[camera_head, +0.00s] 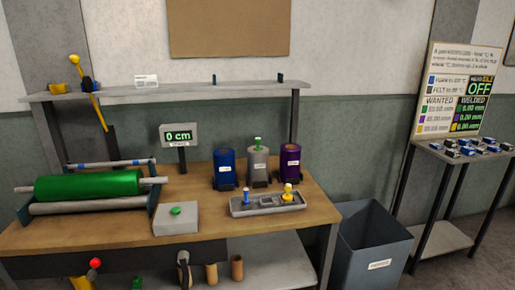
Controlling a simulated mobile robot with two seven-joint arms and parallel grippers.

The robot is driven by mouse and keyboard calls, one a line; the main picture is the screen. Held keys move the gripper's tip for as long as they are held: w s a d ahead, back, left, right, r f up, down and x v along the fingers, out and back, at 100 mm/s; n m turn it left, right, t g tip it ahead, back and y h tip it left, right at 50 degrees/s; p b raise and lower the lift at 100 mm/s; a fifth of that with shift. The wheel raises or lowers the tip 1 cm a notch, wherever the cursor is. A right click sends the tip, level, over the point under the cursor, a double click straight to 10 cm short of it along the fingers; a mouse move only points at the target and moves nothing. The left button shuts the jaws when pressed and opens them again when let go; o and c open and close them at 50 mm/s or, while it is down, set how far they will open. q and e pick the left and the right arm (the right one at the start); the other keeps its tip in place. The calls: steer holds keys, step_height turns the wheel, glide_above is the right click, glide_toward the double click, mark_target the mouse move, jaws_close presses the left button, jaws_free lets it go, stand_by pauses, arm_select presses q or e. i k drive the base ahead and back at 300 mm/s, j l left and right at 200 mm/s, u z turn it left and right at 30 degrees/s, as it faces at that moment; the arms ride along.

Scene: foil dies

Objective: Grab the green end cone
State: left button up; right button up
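Several green things show in the head view, and I cannot tell for sure which is the green end cone. A small green piece (258,142) stands on top of the grey canister (258,168), between a blue and a purple canister on the workbench. Another small green object (137,283) is partly cut off at the bottom edge, below the bench top. A large green roll (88,186) lies on the rollers at the left. Neither of my grippers is in view.
On the workbench (330,208) are a grey tray (268,208) with blue and yellow pieces, a box with a green button (176,211), and a "0 cm" display (180,136). A bin (374,250) stands right of the bench. A shelf (190,91) runs above.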

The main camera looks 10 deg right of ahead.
mark_target(258, 140)
steer(key=i+l+z, duration=0.2)
steer(key=l, duration=0.35)
steer(key=i+l+z, duration=0.15)
steer(key=i+l, duration=0.25)
steer(key=i+l+z, duration=0.2)
steer(key=i+l, duration=0.15)
steer(key=l, duration=0.2)
